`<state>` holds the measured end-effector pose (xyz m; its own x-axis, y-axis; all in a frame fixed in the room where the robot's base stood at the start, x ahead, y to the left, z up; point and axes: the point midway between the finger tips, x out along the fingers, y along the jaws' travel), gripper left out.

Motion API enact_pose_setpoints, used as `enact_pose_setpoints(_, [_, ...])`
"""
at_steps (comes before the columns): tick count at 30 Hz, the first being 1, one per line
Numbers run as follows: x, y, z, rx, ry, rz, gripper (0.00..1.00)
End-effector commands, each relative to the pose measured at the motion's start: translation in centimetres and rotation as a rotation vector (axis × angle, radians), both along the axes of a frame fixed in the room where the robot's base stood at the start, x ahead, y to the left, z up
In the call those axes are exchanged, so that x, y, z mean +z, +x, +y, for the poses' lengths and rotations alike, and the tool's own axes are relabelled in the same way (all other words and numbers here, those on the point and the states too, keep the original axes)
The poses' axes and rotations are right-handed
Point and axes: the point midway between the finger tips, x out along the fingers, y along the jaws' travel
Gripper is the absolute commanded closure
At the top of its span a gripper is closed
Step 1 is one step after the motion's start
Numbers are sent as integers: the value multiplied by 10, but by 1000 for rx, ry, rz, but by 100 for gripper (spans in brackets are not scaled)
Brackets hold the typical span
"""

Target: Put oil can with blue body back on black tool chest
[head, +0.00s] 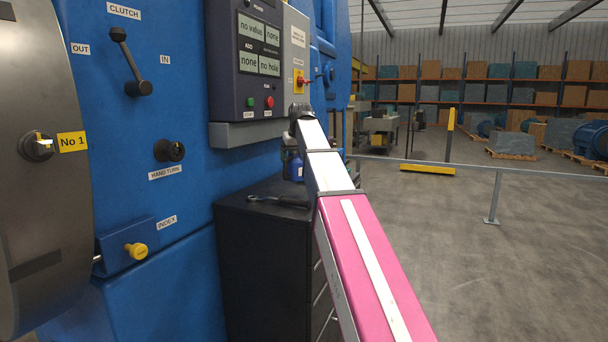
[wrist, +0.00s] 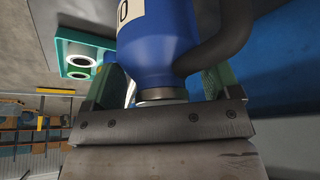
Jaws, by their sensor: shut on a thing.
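The oil can (wrist: 155,45) fills the upper middle of the wrist view. It has a blue body, a pale label, a metal collar and a dark curved handle on the right. My gripper (wrist: 158,88) is shut on it, with green fingers on either side near the collar. In the head view a small part of the blue can (head: 297,172) shows beside my arm, over the far end of the chest; my arm hides most of the gripper. The black tool chest (head: 262,255) stands against the blue machine. I cannot tell whether the can touches its top.
A dark wrench (head: 280,201) lies on the chest top. The blue machine (head: 180,210) with its control panel (head: 255,60) stands close on the left. A grey rail (head: 440,166) runs on the right, with open floor around it.

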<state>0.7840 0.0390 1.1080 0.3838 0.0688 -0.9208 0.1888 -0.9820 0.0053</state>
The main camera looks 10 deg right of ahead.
Motion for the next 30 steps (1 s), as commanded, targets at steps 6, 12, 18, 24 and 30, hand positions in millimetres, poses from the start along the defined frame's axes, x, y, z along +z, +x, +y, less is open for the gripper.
enact_pose_setpoints(6, [-20, 11, -33, -2, 1, 0, 65])
enact_pose_setpoints(12, [-27, 13, -39, 0, 1, -1, 65])
enact_pose_setpoints(18, [-52, 12, -39, 0, 1, 1, 65])
enact_pose_setpoints(24, [-65, 13, -39, 0, 0, -1, 65])
enact_pose_setpoints(30, [-65, 13, -39, 0, 0, -1, 65])
